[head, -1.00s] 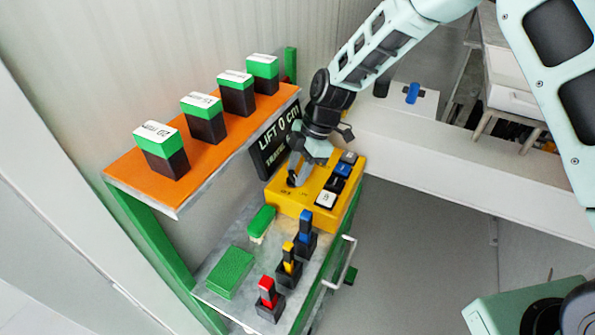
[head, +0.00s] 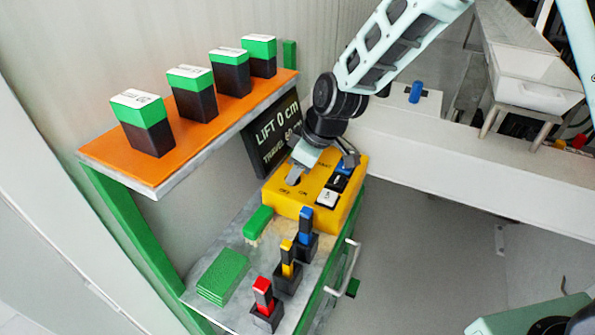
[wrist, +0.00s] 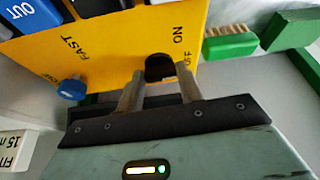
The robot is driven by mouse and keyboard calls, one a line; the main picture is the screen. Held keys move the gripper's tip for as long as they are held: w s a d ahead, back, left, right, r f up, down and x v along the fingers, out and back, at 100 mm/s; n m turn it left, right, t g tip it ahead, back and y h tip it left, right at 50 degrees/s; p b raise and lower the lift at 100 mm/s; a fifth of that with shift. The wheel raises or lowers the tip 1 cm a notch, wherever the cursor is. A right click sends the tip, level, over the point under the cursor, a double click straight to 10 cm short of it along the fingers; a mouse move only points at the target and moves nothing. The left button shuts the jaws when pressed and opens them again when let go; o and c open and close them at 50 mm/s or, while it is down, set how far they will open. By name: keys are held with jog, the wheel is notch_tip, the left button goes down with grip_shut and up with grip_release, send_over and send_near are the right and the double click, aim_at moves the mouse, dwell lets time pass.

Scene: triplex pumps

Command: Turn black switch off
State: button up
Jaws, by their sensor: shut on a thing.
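The yellow control box (head: 300,207) stands on the grey shelf, with ON and OFF labels on its top. Its black switch (wrist: 160,67) sits between the two fingers of my gripper (wrist: 160,77) in the wrist view, near the ON and OFF labels. My gripper (head: 296,175) reaches down onto the box top in the head view and is shut on the black switch. The fingers and wrist partly hide the switch there. Which setting the switch points to is hard to tell.
Black and white buttons (head: 327,198) line the box's right side, and a blue knob (wrist: 71,89) is close to my left finger. A dark LIFT display (head: 272,138) and an orange shelf (head: 120,165) with green-black boxes stand left. A green brush (head: 258,221) lies in front.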

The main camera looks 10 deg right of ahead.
jog(key=shift+m, duration=0.6)
jog(key=o, duration=1)
jog(key=shift+r, duration=0.1)
jog(key=v, duration=0.5)
jog(key=b+v, duration=0.1)
jog(key=v, duration=0.5)
jog(key=b+v, duration=0.1)
jog(key=v, duration=0.5)
jog(key=shift+s+a+r, duration=0.15)
jog(key=shift+s, duration=0.15)
jog(key=s+f+m+h, duration=0.1)
jog(key=s+f, duration=0.1)
jog(key=s, duration=0.6)
jog(key=s+d+f+m+g+h, duration=0.1)
jog(key=s+f, duration=0.2)
jog(key=s, duration=0.5)
jog(key=s+d+f+m+g+h, duration=0.1)
jog(key=s+f, duration=0.1)
jog(key=s, duration=0.7)
jog(key=shift+f, duration=0.4)
